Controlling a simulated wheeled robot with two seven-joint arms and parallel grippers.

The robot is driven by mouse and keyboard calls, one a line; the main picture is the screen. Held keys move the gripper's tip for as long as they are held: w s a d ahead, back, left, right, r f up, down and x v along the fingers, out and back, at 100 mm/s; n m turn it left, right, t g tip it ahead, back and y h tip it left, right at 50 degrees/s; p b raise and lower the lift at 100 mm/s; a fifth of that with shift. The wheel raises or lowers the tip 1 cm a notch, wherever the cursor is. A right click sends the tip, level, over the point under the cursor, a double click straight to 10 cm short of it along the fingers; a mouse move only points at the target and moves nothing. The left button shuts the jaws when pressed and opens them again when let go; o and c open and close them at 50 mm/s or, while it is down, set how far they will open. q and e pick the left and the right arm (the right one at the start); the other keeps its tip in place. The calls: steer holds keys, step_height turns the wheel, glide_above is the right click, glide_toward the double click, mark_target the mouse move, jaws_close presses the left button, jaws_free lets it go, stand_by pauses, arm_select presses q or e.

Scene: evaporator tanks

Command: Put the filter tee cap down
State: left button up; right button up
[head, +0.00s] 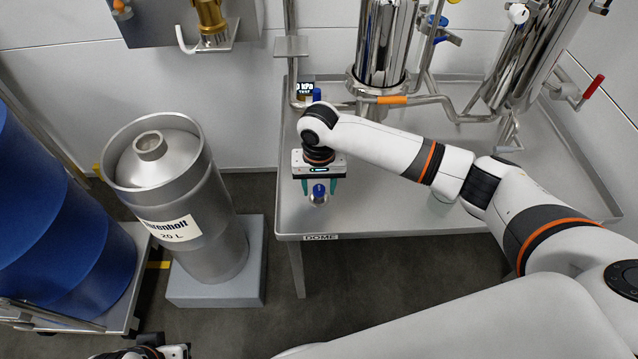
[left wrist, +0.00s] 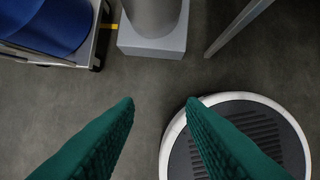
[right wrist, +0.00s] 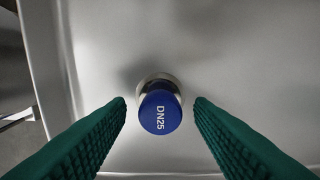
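The filter tee cap, with a blue top marked DN25 and a metal rim, shows in the right wrist view (right wrist: 160,113) and in the head view (head: 319,192). It appears to stand upright on the steel table (head: 400,215), near its front left corner. My right gripper (head: 319,187) is over it, pointing down. Its green fingers are open on either side of the cap, with a gap on both sides in the right wrist view. My left gripper (left wrist: 160,101) is open and empty, above the floor; only a part shows at the head view's bottom edge.
A steel column (head: 388,45) and pipework stand at the table's back. A small blue part (head: 317,95) is behind my right wrist. Left of the table are a steel keg (head: 205,245) on a grey block (head: 215,290) and blue drums (head: 60,220). The table's front middle is clear.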

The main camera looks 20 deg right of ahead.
mark_target(319, 188)
arm_select(q)
steer(key=shift+s, duration=0.1)
arm_select(e)
steer(key=shift+r, duration=0.1)
steer(key=shift+r, duration=0.5)
arm_select(q)
steer(key=s+p+x, duration=0.2)
steer(key=p+x, duration=0.1)
steer(key=x, duration=0.9)
steer(key=shift+s+f+g+p, duration=0.15)
steer(key=shift+f+g+p, duration=0.25)
steer(key=shift+f, duration=0.25)
arm_select(e)
step_height(319, 188, up, 11)
arm_select(q)
steer(key=shift+d, duration=0.1)
